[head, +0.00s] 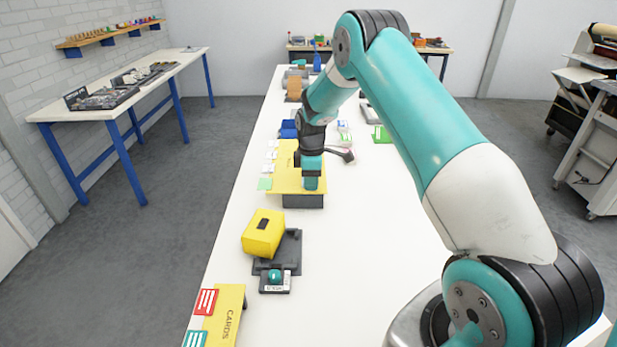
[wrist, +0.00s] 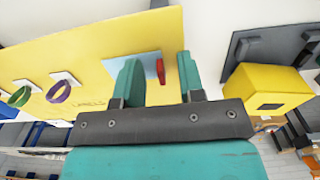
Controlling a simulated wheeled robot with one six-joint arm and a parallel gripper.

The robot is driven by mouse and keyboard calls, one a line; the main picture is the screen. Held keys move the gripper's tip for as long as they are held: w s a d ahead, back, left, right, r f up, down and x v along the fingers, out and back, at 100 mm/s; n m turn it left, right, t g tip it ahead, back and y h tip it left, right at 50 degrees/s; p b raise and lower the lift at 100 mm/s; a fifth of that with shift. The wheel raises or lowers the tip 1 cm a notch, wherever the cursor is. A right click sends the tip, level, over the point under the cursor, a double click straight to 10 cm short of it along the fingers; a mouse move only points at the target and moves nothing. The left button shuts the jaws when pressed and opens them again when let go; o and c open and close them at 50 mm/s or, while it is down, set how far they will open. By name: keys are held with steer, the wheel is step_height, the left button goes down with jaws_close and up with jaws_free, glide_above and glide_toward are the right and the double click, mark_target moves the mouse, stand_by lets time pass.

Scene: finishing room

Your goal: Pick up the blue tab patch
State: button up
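A light blue square patch (wrist: 116,68) lies on the yellow board (wrist: 40,65), partly hidden behind one finger in the wrist view. A small red upright tab (wrist: 161,71) shows at its edge, between my fingers; I cannot tell if it belongs to the patch. My gripper (wrist: 158,75) is open, with a finger on each side of the red tab and a gap to both. In the head view my gripper (head: 311,184) points down over the near end of the yellow board (head: 285,179); it hides the blue patch there.
White patches with a green ring (wrist: 19,96) and a purple ring (wrist: 59,92) lie along the board. A pale green patch (head: 265,184) is at its left edge. A yellow block (head: 263,232) sits on a dark base nearer me. The white table (head: 370,240) is clear right of these.

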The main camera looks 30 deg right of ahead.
steer(key=shift+f, duration=0.15)
jaws_close()
stand_by(0.4)
